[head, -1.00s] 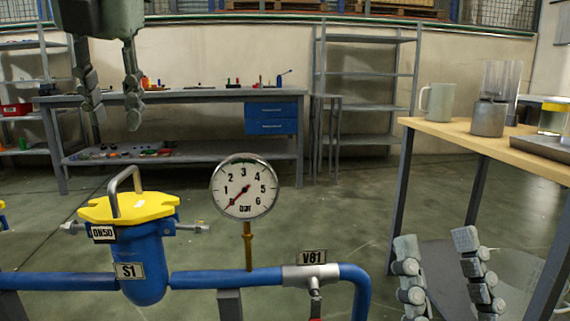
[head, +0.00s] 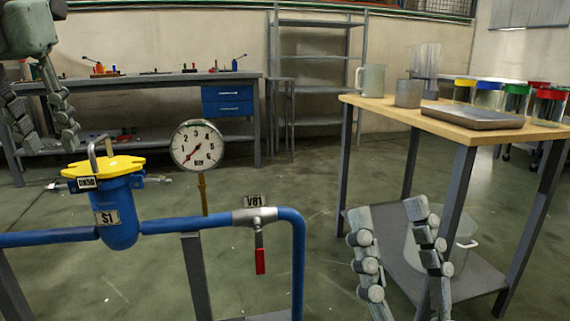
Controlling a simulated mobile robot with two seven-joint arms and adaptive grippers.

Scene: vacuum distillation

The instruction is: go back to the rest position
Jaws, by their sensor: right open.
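My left gripper (head: 44,118) hangs at the upper left of the head view, fingers pointing down and spread apart, with nothing between them. It appears above and left of the yellow-topped blue strainer S1 (head: 118,208) and apart from it. My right gripper (head: 397,240) is at the lower right, fingers pointing up, open and empty. It shows in front of the wooden-topped table (head: 455,130) and its lower shelf.
A blue pipe (head: 170,225) with a pressure gauge (head: 197,146) and red-handled valve V81 (head: 260,255) runs across the front left. A mug (head: 371,80), metal cup (head: 408,94), tray (head: 472,117) and several jars stand on the table. Open floor lies between pipe and table.

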